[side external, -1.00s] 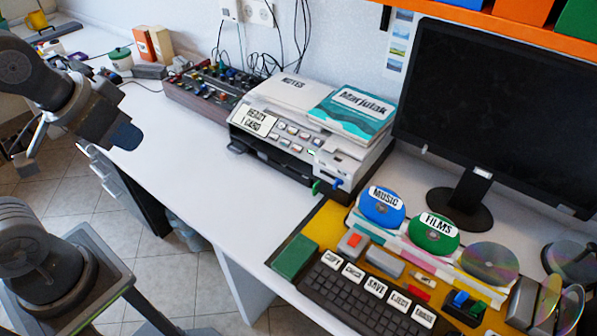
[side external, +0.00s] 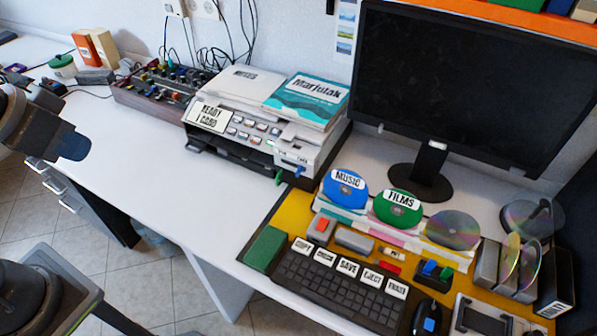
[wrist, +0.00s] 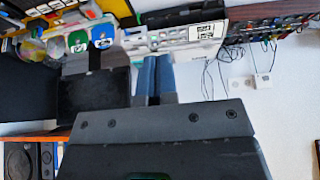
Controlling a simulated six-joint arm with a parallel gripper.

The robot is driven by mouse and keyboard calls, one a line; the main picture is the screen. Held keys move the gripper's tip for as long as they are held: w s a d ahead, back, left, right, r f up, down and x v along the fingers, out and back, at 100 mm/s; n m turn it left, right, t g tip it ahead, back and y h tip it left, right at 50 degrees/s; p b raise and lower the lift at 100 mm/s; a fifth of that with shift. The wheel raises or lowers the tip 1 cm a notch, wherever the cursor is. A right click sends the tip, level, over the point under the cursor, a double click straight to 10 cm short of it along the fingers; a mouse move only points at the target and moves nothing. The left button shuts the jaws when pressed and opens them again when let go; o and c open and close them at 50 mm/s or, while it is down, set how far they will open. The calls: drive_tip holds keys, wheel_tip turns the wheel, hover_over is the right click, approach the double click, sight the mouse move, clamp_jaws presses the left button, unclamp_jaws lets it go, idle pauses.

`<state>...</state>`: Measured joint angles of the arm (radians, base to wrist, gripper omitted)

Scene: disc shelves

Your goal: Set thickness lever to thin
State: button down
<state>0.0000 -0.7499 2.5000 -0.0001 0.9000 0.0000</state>
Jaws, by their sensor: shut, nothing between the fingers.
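The printer (side external: 262,140) stands on the white desk, with a panel of buttons and a "READY 1 CARD" display (side external: 209,116). At its front right corner are a small blue lever-like part (side external: 292,170) and a green one (side external: 279,177). I cannot read which is the thickness lever or how it is set. My gripper (side external: 74,147) is at the left edge of the side view, above the desk and well apart from the printer. In the wrist view its blue fingers (wrist: 152,77) are together and empty, and the printer (wrist: 172,40) appears upside down beyond them.
Papers and a teal "Marjutak" booklet (side external: 306,98) lie on the printer. A mixer-like panel (side external: 160,90) stands left of it, a monitor (side external: 450,85) to the right. A keyboard (side external: 335,288) and discs (side external: 398,208) crowd the yellow mat. The desk before the printer is clear.

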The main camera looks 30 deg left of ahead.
idle(0.3)
drive_tip(key=c, duration=1.7)
unclamp_jaws()
drive_tip(key=shift+c, duration=0.2)
drive_tip(key=o, duration=0.5)
drive_tip(key=w+d+f+t+h, duration=0.1)
drive_tip(key=w+d+f, duration=0.1)
drive_tip(key=w+d, duration=0.3)
drive_tip(key=w, duration=0.3)
drive_tip(key=shift+w+m+h, duration=0.2)
drive_tip(key=shift+m+h, duration=0.1)
drive_tip(key=shift+h, duration=0.1)
drive_tip(key=w+d+f+t, duration=0.2)
drive_tip(key=w+d+f, duration=0.3)
drive_tip(key=w+d, duration=0.15)
drive_tip(key=t+y, duration=0.2)
drive_tip(key=t, duration=0.3)
approach(296, 173)
drive_tip(key=x, duration=0.9)
clamp_jaws()
